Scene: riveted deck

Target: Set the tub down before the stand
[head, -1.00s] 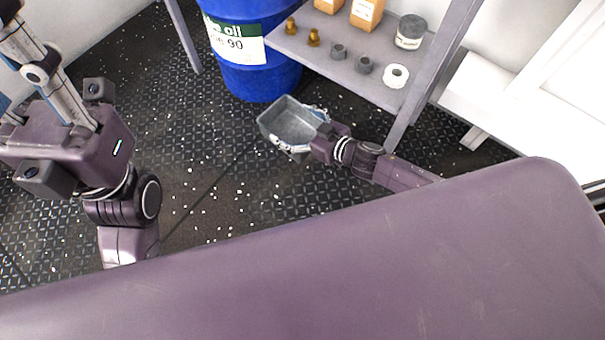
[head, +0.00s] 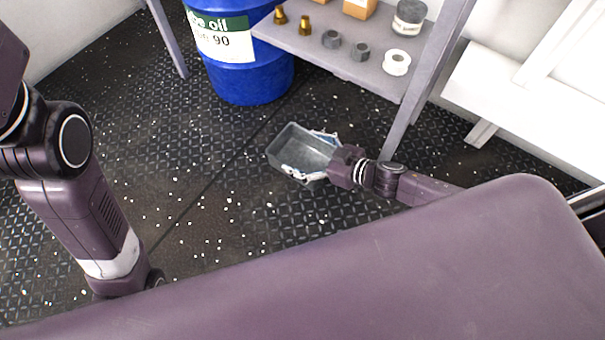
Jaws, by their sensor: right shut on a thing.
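The tub (head: 284,146) is a grey, open-topped rectangular box in the middle of the head view. My right gripper (head: 326,159) is shut on its right side. The tub looks upright and empty; I cannot tell whether its base touches the floor. The stand (head: 372,74) is a grey metal shelf unit behind and to the right of the tub, with its front leg (head: 412,92) just right of my right gripper. My left arm comes in at the left edge, and its gripper is out of view.
A blue oil drum (head: 250,82) stands behind the tub, by the stand's left part. The shelf holds brass fittings (head: 304,25), dark nuts (head: 331,39), a white roll (head: 397,62) and a grey jar (head: 409,16). The dark riveted floor (head: 205,165) left of the tub is clear.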

